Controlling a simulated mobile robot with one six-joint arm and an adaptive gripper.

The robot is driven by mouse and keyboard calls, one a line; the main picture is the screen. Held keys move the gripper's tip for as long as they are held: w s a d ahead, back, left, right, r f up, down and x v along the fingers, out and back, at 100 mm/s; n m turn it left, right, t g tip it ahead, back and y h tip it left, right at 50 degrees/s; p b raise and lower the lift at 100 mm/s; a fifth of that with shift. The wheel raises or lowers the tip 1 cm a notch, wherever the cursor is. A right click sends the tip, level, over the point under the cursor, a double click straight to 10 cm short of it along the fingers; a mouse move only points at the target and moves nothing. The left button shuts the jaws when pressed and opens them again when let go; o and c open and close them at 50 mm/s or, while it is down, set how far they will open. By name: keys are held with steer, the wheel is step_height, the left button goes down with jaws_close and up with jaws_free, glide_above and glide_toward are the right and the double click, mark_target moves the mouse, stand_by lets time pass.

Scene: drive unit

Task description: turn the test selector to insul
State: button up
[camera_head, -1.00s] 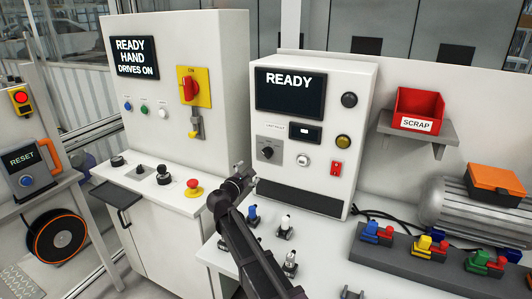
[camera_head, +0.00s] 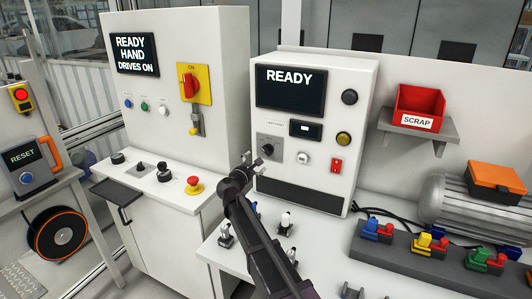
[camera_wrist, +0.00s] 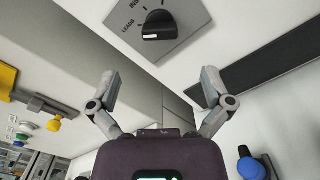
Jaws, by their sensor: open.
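The test selector (camera_head: 270,146) is a black knob on a grey plate on the front of the white test cabinet under the READY screen. It also shows at the top of the wrist view (camera_wrist: 158,25), with the word LEADS to its left and another label cut off above. A white mark shows on the knob's lower edge; I cannot tell which label it is set to. My gripper (camera_head: 258,158) is open and empty, just below and left of the selector, apart from it. In the wrist view its fingers (camera_wrist: 158,88) are spread below the knob.
The READY screen (camera_head: 290,90) is above. A white button (camera_head: 303,158), a red switch (camera_head: 336,166) and a yellow button (camera_head: 343,139) sit right of the selector. A dark slot (camera_head: 300,194) runs below.

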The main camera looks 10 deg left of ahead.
mark_target(265, 152)
steer(key=x, duration=0.8)
steer(key=shift+w+d, duration=0.1)
steer(key=shift+w, duration=0.2)
steer(key=c, duration=1.1)
